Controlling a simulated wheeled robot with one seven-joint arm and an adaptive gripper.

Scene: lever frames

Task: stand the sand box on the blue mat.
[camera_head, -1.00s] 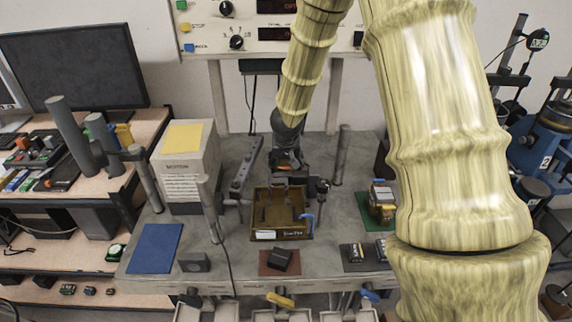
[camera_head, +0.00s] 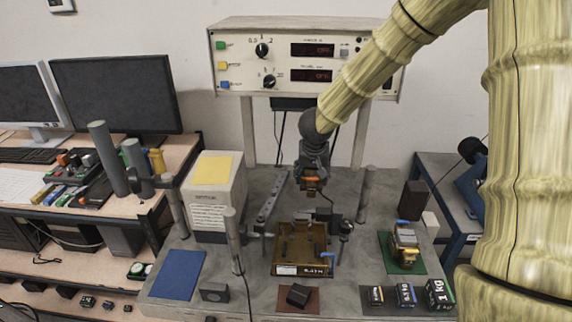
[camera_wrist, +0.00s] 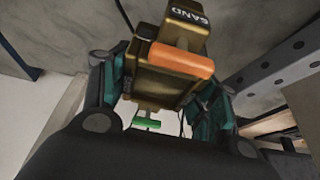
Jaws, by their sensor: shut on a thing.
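The sand box (camera_wrist: 160,85) is a brown-gold box lettered SAND, with an orange handle bar and a green part, in the wrist view. My gripper (camera_wrist: 155,95) is shut on it, with a finger on each side. In the head view my gripper (camera_head: 312,176) holds the sand box (camera_head: 311,186) in the air behind and above the brown tray; it is small there and partly hidden by the gripper. The blue mat (camera_head: 178,275) lies flat and bare at the front left of the grey bench.
The brown tray (camera_head: 302,268) stands mid-bench. A white box (camera_head: 217,205) and a grey post (camera_head: 233,240) stand near the blue mat. A brass-coloured box (camera_head: 404,245) stands on a green mat. Several black weights (camera_head: 405,295) and a dark block (camera_head: 299,296) line the front.

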